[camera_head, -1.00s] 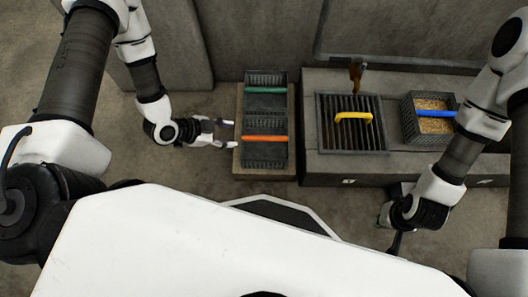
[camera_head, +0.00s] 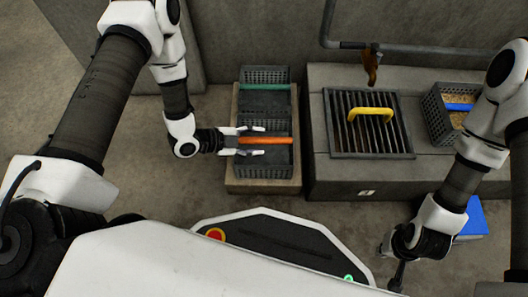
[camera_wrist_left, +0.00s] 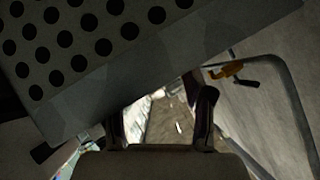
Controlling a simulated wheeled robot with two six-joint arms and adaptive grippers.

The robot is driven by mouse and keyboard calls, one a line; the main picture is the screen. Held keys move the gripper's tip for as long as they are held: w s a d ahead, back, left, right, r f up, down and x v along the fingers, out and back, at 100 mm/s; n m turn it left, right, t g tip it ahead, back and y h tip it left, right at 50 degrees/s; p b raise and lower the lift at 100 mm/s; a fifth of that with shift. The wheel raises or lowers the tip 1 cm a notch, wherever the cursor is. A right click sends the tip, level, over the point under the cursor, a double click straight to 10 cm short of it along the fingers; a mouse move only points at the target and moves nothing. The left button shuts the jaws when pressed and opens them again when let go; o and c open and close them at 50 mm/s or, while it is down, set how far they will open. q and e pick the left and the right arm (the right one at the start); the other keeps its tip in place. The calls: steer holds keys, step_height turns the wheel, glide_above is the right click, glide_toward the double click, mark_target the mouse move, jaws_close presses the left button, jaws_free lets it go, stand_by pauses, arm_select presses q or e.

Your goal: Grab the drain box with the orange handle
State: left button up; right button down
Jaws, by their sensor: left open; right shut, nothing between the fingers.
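The drain box with the orange handle (camera_head: 282,171) is a dark perforated basket on a low block. Its orange handle (camera_head: 281,141) runs across the top. My left gripper (camera_head: 256,141) is open, with one finger on each side of the handle's left part; whether the fingers touch it is not clear. The left wrist view shows the left gripper's two fingers (camera_wrist_left: 161,121) apart, and a grey perforated surface (camera_wrist_left: 85,45) close by; which box it belongs to is unclear. My right gripper (camera_head: 398,277) is shut and empty at the lower right, far from the box.
A similar box with a green handle (camera_head: 266,87) stands directly behind. To the right, a yellow handle (camera_head: 370,114) spans a grate (camera_head: 340,146), under a brown tap (camera_head: 372,66). A blue-handled box of grain (camera_head: 440,126) stands further right. A blue object (camera_head: 472,219) lies near my right arm.

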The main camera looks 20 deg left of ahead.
arm_select(q)
steer(key=shift+w+d+f, duration=0.3)
steer(key=shift+d+f, duration=0.1)
steer(key=shift+r, duration=0.15)
jaws_close()
arm_select(e)
steer(key=shift+f, duration=0.3)
